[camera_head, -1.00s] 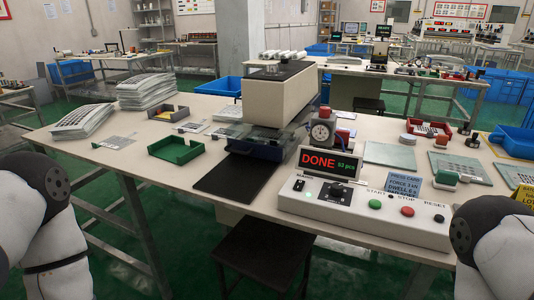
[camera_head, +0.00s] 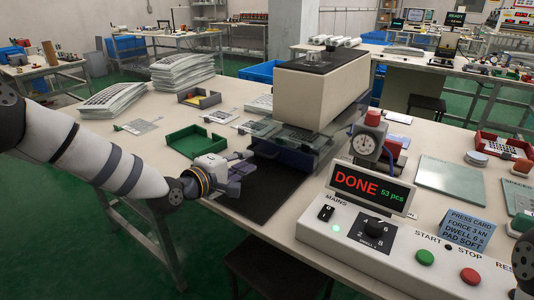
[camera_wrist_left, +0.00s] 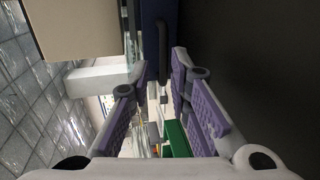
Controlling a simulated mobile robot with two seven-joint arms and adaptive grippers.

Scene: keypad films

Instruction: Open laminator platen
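The laminator (camera_head: 310,92) is a large beige head over a clear plate and a dark blue lower block (camera_head: 285,152). The beige head also shows in the wrist view (camera_wrist_left: 75,25). My left gripper (camera_head: 248,162) is in front of the lower block, above the black mat (camera_head: 262,202). In the wrist view its purple-padded fingers (camera_wrist_left: 155,80) are apart. A dark bar-shaped handle (camera_wrist_left: 163,52) on the blue block shows ahead between the fingertips; I cannot tell whether they touch it. My right gripper is out of view.
A control box (camera_head: 395,245) with a display reading DONE 53 pcs stands right of the mat. A pressure gauge (camera_head: 366,146) is behind it. A green tray (camera_head: 197,140) sits close to my left gripper. Film stacks (camera_head: 182,72) lie at the back left.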

